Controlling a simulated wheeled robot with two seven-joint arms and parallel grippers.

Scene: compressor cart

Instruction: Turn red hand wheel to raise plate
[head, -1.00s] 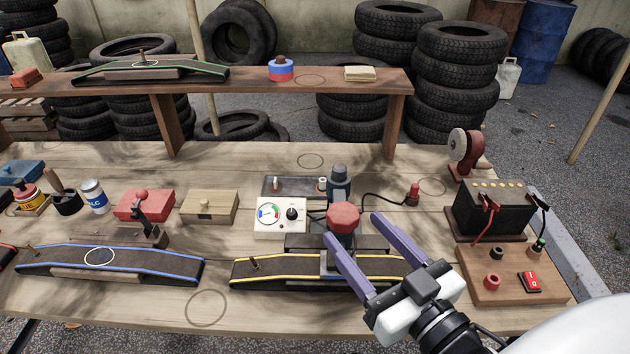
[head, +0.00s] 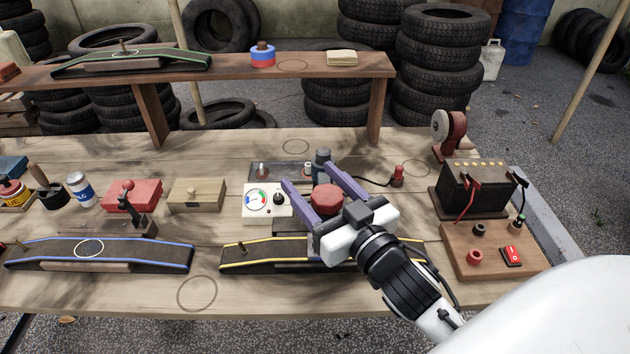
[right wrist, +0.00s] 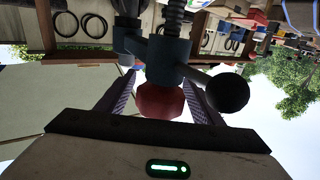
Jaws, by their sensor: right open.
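The red hand wheel (head: 327,200) is a faceted red knob standing behind the yellow-edged ramp (head: 248,253). My right gripper (head: 310,177) is open, with its two purple fingers on either side of the wheel. In the right wrist view the wheel (right wrist: 160,102) also shows between the fingers, below a blue-grey body with a dark round knob (right wrist: 228,92). I cannot tell whether either finger touches the wheel. The plate is largely hidden behind my right gripper, and its height cannot be told. My left gripper is not in view.
A gauge box (head: 265,204) stands close to the left of the wheel. A dark blue-grey cylinder (head: 322,165) stands just behind it. A battery (head: 478,192) and a switch board (head: 492,252) are at the right. A blue-edged ramp (head: 100,255) lies at the left.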

